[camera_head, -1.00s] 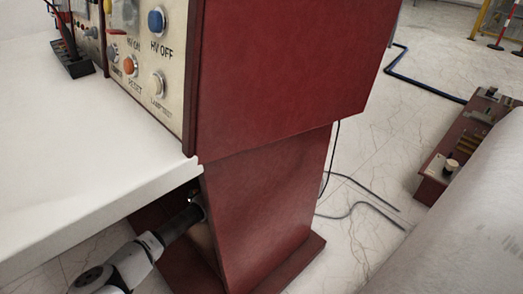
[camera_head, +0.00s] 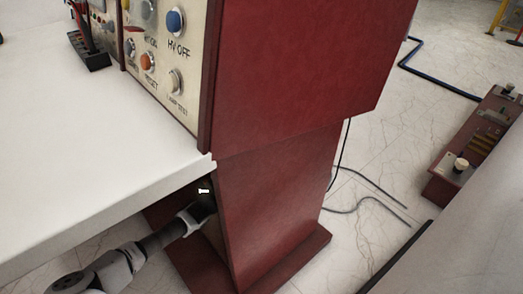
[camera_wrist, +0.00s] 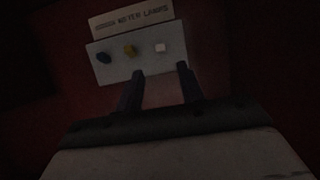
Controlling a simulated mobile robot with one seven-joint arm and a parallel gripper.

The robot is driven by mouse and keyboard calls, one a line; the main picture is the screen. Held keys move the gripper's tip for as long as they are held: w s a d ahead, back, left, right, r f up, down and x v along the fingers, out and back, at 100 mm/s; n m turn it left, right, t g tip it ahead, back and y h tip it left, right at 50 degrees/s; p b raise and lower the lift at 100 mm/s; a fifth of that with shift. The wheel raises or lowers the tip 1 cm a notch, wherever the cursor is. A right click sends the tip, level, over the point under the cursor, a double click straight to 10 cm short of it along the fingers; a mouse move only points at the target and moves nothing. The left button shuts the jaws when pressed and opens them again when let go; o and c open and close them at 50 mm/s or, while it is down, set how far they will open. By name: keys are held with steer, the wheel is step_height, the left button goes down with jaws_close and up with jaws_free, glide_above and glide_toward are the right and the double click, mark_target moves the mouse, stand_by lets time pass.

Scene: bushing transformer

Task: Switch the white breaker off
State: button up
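The white breaker (camera_wrist: 160,47) is the right one of three small switches on a pale plate (camera_wrist: 120,70) in the dark wrist view. A yellow breaker (camera_wrist: 130,51) is in the middle and a blue breaker (camera_wrist: 103,57) at the left. My gripper (camera_wrist: 160,71) is open, its two dark fingers apart just below the plate, with the white breaker showing beyond the gap. I cannot tell whether they touch anything. In the head view my gripper (camera_head: 201,212) is under the tabletop by the red pedestal. A small white piece (camera_head: 203,190) shows just above it; the plate is hidden.
The white tabletop (camera_head: 80,150) overhangs my arm. A red console (camera_head: 300,70) with buttons stands on the red pedestal (camera_head: 275,200) to the right. A black cable (camera_head: 365,200) lies on the floor. A red box (camera_head: 470,150) is at far right.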

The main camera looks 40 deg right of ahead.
steer(key=shift+v, duration=1.75)
steer(key=shift+c, duration=0.2)
